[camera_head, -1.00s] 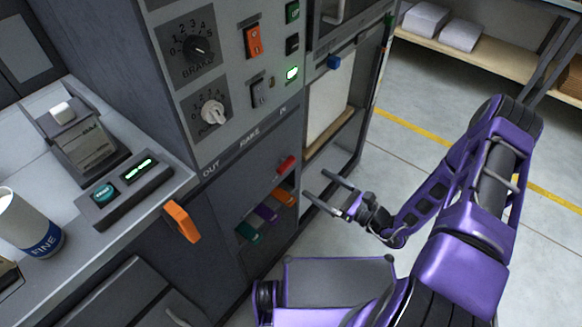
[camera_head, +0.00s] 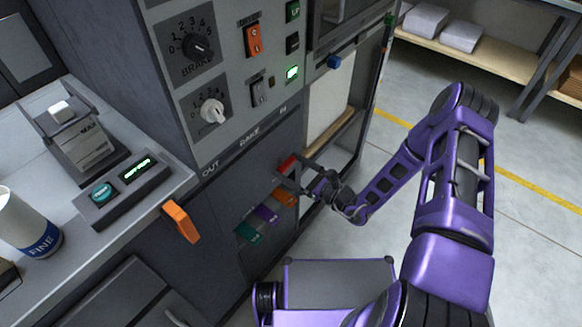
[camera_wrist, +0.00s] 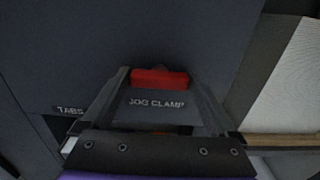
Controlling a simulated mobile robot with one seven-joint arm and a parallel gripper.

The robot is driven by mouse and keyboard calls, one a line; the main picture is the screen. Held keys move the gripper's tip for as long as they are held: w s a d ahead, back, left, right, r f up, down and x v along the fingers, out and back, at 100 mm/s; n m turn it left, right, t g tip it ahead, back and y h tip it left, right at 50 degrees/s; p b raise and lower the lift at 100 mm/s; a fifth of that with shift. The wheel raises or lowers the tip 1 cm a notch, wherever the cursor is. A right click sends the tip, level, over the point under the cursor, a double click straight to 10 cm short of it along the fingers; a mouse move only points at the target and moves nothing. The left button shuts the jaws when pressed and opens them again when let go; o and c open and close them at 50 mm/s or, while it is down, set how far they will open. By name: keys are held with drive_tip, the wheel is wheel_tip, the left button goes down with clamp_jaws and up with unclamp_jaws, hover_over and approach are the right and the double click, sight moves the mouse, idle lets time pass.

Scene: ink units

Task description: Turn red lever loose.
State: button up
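The red lever (camera_head: 285,164) is on the dark front panel of the machine, below the knobs and switches. In the wrist view the red lever (camera_wrist: 160,78) lies crosswise above the label "JOG CLAMP". My gripper (camera_head: 288,178) is at the lever, reaching in from the right. In the wrist view my gripper (camera_wrist: 160,88) has its two fingers apart, one near each end of the lever. I cannot tell whether either finger touches it. Part of the lever is hidden by the gripper in the head view.
Orange (camera_head: 285,197), purple (camera_head: 265,213) and green (camera_head: 249,232) tabs sit just below the lever. A larger orange handle (camera_head: 181,221) sticks out at the left. The floor at the right is open.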

drive_tip(key=c, duration=0.9)
drive_tip(key=shift+o, duration=0.2)
drive_tip(key=shift+n, duration=0.4)
drive_tip(key=n, duration=0.3)
drive_tip(key=shift+n, duration=0.4)
drive_tip(key=n, duration=0.4)
drive_tip(key=shift+s, duration=0.1)
drive_tip(key=n, duration=0.5)
drive_tip(key=shift+f, duration=0.1)
drive_tip(key=n, duration=0.4)
drive_tip(key=shift+n, duration=0.3)
drive_tip(key=o, duration=1.1)
drive_tip(key=shift+c, duration=0.2)
